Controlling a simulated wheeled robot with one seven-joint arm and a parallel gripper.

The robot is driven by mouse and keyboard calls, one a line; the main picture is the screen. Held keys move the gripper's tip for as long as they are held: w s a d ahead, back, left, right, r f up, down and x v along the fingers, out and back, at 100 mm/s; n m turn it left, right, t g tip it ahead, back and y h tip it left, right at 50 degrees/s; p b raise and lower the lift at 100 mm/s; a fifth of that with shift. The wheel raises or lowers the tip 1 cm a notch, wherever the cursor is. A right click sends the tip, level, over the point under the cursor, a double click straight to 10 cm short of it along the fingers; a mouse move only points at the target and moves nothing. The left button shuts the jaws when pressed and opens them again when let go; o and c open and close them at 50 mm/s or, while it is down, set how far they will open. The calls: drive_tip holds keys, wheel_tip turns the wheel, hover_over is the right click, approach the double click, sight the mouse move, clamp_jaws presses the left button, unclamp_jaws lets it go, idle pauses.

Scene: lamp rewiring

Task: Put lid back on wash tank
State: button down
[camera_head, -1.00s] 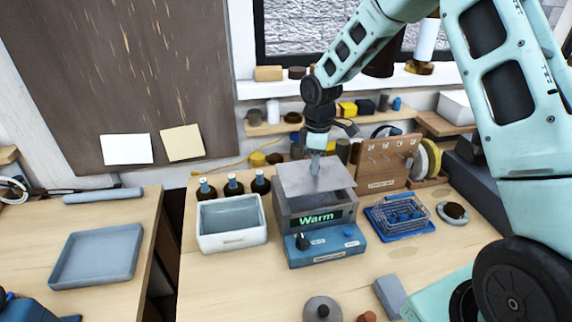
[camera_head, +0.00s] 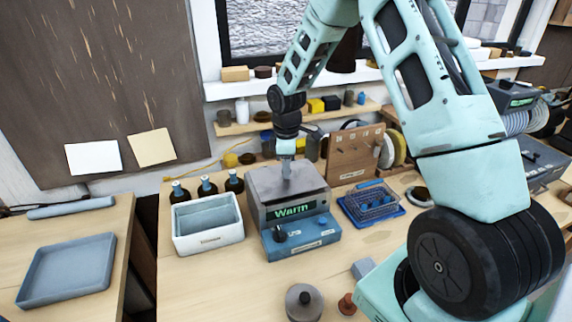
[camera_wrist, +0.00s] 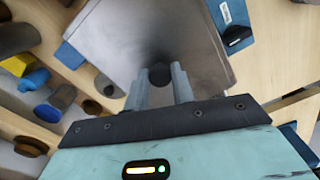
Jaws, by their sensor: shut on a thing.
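The wash tank (camera_head: 275,213) is a grey box on the bench with a blue front panel and a display reading "Warm". Its lid (camera_head: 262,181) is a flat grey metal plate that covers the tank top and looks level; no opening shows around it from here. Whether it is fully seated I cannot tell. My gripper (camera_head: 286,174) points down over the middle of the lid, shut on its knob. In the wrist view, the dark knob (camera_wrist: 160,74) sits between the two fingers, with the lid (camera_wrist: 150,30) spread beyond them.
A white basin (camera_head: 208,232) stands just left of the tank, with several dark bottles (camera_head: 207,187) behind it. A wire basket on a blue tray (camera_head: 370,203) is close on the right. A round knobbed piece (camera_head: 303,302) lies in front. A wooden board (camera_head: 355,155) stands behind.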

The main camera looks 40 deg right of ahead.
drive_tip(key=shift+f, duration=0.4)
idle(0.4)
drive_tip(key=c, duration=1.1)
unclamp_jaws()
wheel_tip(320, 180, up, 17)
drive_tip(key=b, duration=0.4)
drive_tip(key=shift+r, duration=0.2)
drive_tip(key=s+a+f+b, duration=0.1)
drive_tip(key=s+a+f, duration=0.1)
drive_tip(key=s+a, duration=0.7)
drive_tip(key=s+a+f+b, duration=0.1)
drive_tip(key=s+a+f, duration=0.3)
drive_tip(key=a, duration=0.8)
drive_tip(key=s+a+f+m, duration=0.1)
drive_tip(key=s+a+f, duration=0.1)
drive_tip(key=s, duration=0.7)
drive_tip(key=s+a+f+m+b, duration=0.1)
drive_tip(key=s+a+f, duration=0.1)
drive_tip(key=s, duration=0.6)
drive_tip(key=shift+s+a+y+b, duration=0.3)
drive_tip(key=shift+s+a, duration=0.05)
drive_tip(key=shift+a, duration=0.3)
